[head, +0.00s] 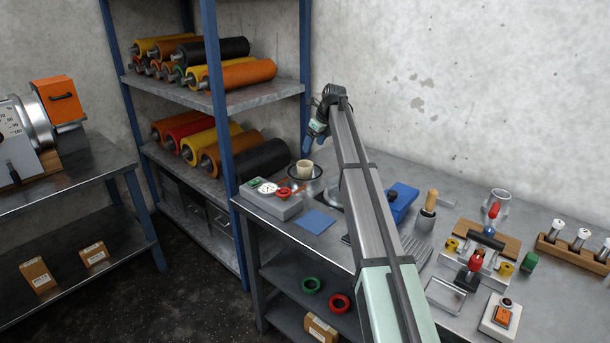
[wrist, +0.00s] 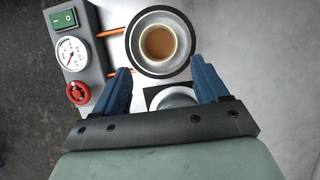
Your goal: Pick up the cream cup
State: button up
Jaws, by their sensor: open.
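The cream cup (head: 304,169) stands upright on a round dark plate (head: 292,174) near the far left corner of the workbench. In the wrist view the cup (wrist: 144,33) is seen from above with brown liquid in it, and the plate (wrist: 184,62) has a dark rim around a pale ring. My gripper (wrist: 160,75) is open, with its two blue fingers apart. The cup lies ahead of the fingertips in the wrist view, and nothing is between the fingers at their tips. In the head view my gripper (head: 311,143) is above the cup.
A grey control box (head: 270,199) with a gauge, green switch and red knob is left of the plate. A blue square (head: 313,221) lies in front. A blue block (head: 401,201) and several tools occupy the bench to the right. A shelf post (head: 216,100) rises at the left.

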aim_at(305, 172)
jog(key=shift+s+x, duration=0.2)
jog(key=shift+x, duration=6.65)
jog(key=shift+f, duration=0.1)
jog(key=shift+c, duration=0.4)
jog(key=c, duration=0.7)
